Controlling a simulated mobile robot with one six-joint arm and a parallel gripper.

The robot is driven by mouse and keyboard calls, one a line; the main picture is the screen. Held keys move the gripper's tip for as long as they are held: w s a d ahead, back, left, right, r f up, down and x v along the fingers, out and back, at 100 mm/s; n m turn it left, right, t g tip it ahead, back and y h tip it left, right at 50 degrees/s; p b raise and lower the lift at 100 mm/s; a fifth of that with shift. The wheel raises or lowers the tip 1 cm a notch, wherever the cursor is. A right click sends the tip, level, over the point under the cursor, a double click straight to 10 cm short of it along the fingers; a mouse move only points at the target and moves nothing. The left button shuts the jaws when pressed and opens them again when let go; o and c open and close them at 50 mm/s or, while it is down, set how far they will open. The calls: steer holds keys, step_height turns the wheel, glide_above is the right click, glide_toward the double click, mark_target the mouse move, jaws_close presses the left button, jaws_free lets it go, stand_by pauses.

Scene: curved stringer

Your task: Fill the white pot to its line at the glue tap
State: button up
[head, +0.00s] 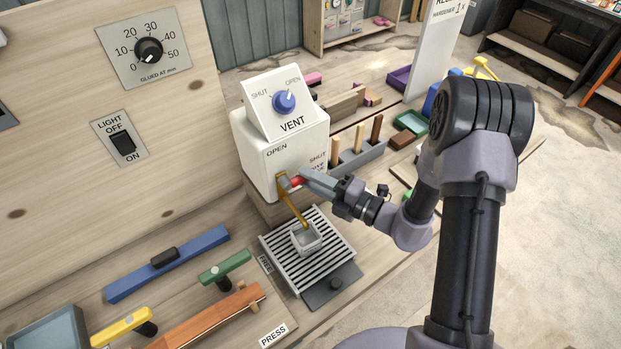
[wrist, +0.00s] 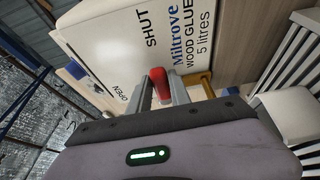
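The glue dispenser (head: 262,150) is a white box, with its tap (head: 283,183) low on the front. An amber strand (head: 293,205) runs from the tap down to the small white pot (head: 306,240), which stands upright on a slatted grate (head: 285,262). The pot's line and glue level are too small to read. My gripper (head: 306,181) is at the tap's red handle (wrist: 160,84). In the wrist view, my gripper's fingers (wrist: 162,92) lie on both sides of the handle and appear closed on it. The pot's inside is hidden there.
The blue vent knob (head: 284,102) points towards OPEN. A blue bar tool (head: 168,264), a green-handled tool (head: 224,267) and a wooden clamp (head: 210,318) lie left of the grate. A grey rack (head: 358,158) with wooden sticks stands behind my gripper.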

jaws_close()
stand_by(1.1)
